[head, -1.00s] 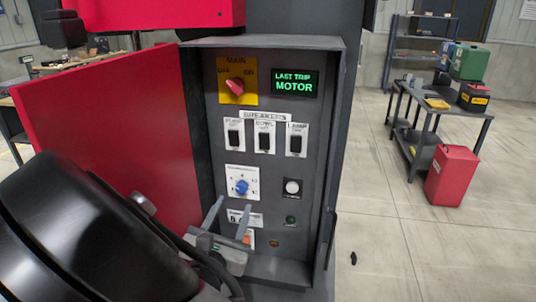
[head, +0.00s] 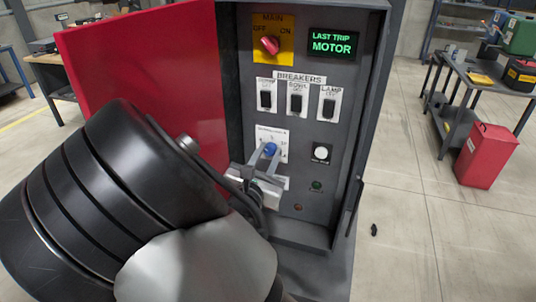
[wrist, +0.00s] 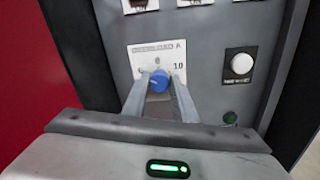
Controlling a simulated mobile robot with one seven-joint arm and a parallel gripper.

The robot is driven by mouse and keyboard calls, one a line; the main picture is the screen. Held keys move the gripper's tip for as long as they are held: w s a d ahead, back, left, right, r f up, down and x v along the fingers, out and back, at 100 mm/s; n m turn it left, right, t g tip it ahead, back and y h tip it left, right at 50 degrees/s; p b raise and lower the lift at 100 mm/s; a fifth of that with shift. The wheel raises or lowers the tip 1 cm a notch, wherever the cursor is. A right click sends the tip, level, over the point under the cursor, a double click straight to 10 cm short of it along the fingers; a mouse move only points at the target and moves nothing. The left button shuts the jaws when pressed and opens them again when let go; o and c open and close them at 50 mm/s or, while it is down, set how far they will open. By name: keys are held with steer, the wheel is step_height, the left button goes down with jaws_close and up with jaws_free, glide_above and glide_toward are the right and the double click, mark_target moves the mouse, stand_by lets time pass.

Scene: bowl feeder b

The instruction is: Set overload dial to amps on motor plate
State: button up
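The blue overload dial (head: 270,149) sits on a white scale plate (head: 281,137) in the open grey control cabinet. The dial also shows in the wrist view (wrist: 159,80). Its scale has a number at the top and what looks like 10 at the right; the pointer's setting is not readable. My gripper (head: 264,156) is at the dial, with one finger on each side in the wrist view (wrist: 158,88). I cannot tell whether the fingers touch it.
Above are three breakers (head: 297,97), a red main switch (head: 269,45) and a display (head: 332,43) reading LAST TRIP MOTOR. A white button (head: 321,153) is right of the dial. The red cabinet door (head: 150,70) stands open at left.

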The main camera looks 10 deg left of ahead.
steer(key=shift+f+m+b, duration=0.1)
steer(key=shift+m+b, duration=0.2)
steer(key=shift+c, duration=0.2)
steer(key=m+b, duration=0.2)
steer(key=b, duration=0.1)
steer(key=shift+d+f, duration=0.1)
steer(key=shift+f, duration=0.15)
steer(key=m+b, duration=0.5)
steer(key=b, duration=0.2)
steer(key=shift+f+b, duration=0.2)
steer(key=shift+b, duration=0.15)
steer(key=m+b, duration=0.3)
steer(key=b, duration=0.2)
steer(key=shift+b, duration=0.3)
steer(key=b, duration=0.1)
steer(key=m+b, duration=0.1)
steer(key=shift+r+h+b, duration=0.25)
steer(key=shift+h+b, duration=0.05)
steer(key=shift+b, duration=0.05)
steer(key=shift+r+m, duration=0.1)
steer(key=shift+m, duration=0.3)
steer(key=o, duration=1)
steer(key=shift+o, duration=0.2)
steer(key=shift+s, duration=0.15)
